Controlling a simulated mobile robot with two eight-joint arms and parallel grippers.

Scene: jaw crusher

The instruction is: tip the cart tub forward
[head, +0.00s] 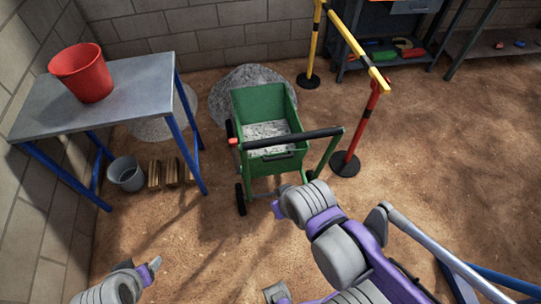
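The green cart tub (264,104) stands upright on the dirt floor in the middle of the head view, with grey rubble (265,132) inside. A black handle bar (303,138) crosses its near side, with a red piece (233,141) at its left end. Dark wheels show below at the left and right. My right gripper (279,208) is just in front of the cart, below the handle; its arm hides the fingers. It looks apart from the handle. My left gripper (153,266) is low at the left, away from the cart, only partly seen.
A metal table (130,95) with blue legs stands at the left with a red bucket (84,72) on it. A grey bucket (126,174) and wood blocks (168,173) are below. A yellow-and-red barrier (350,45) stands right of the cart. Grey gravel (222,102) lies behind it.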

